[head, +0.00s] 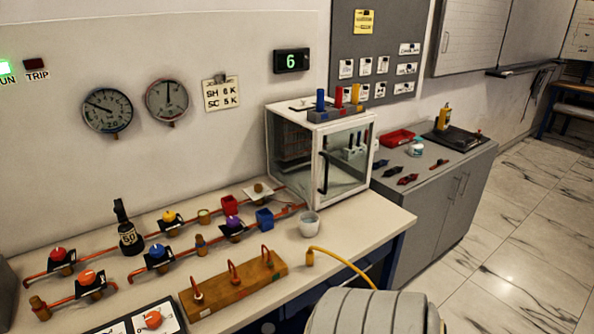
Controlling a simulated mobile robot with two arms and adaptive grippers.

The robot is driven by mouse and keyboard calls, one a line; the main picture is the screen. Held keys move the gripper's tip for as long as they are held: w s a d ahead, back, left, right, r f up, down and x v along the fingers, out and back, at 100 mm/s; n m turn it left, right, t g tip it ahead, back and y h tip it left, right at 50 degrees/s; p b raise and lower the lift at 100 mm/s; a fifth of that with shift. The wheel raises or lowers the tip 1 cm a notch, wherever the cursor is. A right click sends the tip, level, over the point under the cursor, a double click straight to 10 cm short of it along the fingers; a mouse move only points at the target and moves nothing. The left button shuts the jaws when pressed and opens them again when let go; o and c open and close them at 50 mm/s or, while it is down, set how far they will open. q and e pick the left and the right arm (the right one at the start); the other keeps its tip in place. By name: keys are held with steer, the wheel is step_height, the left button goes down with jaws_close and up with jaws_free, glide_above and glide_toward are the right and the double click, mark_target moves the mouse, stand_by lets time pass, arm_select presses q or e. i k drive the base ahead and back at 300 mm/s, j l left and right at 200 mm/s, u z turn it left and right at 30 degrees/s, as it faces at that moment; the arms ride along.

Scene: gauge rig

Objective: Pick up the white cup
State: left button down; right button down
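Another small whitish container (416,149) with a teal tint stands on the grey side cabinet.
The glass-doored cabinet (345,163), with coloured cylinders on top, stands behind the cup. Copper pipes with coloured valves and a wooden block (235,290) with copper hooks lie to the left. A yellow hose (345,263) hangs over the front edge, close to the cup.

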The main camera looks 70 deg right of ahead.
mark_target(309, 220)
steer(key=z, duration=2.25)
